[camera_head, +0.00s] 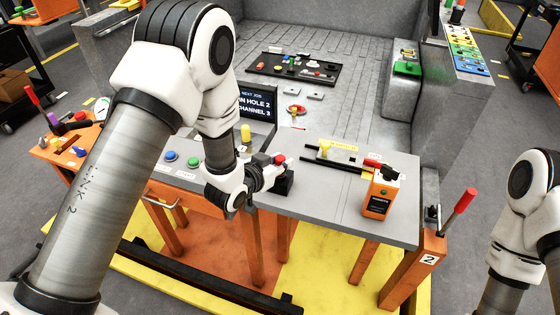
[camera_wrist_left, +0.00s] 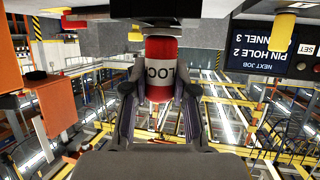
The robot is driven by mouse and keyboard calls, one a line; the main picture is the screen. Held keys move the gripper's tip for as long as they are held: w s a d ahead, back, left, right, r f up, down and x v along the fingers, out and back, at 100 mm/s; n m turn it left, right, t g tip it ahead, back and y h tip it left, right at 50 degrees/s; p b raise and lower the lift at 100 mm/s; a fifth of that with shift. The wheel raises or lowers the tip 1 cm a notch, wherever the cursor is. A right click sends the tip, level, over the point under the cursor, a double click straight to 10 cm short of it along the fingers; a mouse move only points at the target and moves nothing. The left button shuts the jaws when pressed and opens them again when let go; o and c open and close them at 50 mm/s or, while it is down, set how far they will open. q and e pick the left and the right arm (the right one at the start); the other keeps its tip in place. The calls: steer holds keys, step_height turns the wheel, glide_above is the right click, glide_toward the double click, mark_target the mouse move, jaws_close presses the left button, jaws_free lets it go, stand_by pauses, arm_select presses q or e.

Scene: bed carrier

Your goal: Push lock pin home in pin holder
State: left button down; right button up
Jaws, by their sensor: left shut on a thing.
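A red lock pin (camera_head: 279,159) shows at the fingertips of my left gripper (camera_head: 270,170) in the head view. In the left wrist view, the red pin (camera_wrist_left: 160,52) with a white lettered band lies between the two fingers of my left gripper (camera_wrist_left: 160,95), which are shut on it. A small black block (camera_head: 284,184), which looks like the pin holder, stands on the grey table just below and beside the fingertips. How deep the pin sits in it cannot be told. My right arm shows at the right edge, but its gripper is out of view.
A dark screen (camera_head: 257,103) reads "pin hole 2, channel 3". A yellow peg (camera_head: 245,134), a blue button (camera_head: 170,155) and a green button (camera_head: 193,162) are left of the gripper. An orange box (camera_head: 380,195) stands to the right near dark rods (camera_head: 335,165).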

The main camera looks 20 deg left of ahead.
arm_select(q)
steer(key=c, duration=0.8)
jaws_free()
steer(key=shift+c, duration=0.2)
steer(key=v, duration=0.7)
steer(key=shift+s, duration=0.25)
steer(key=shift+r, duration=0.1)
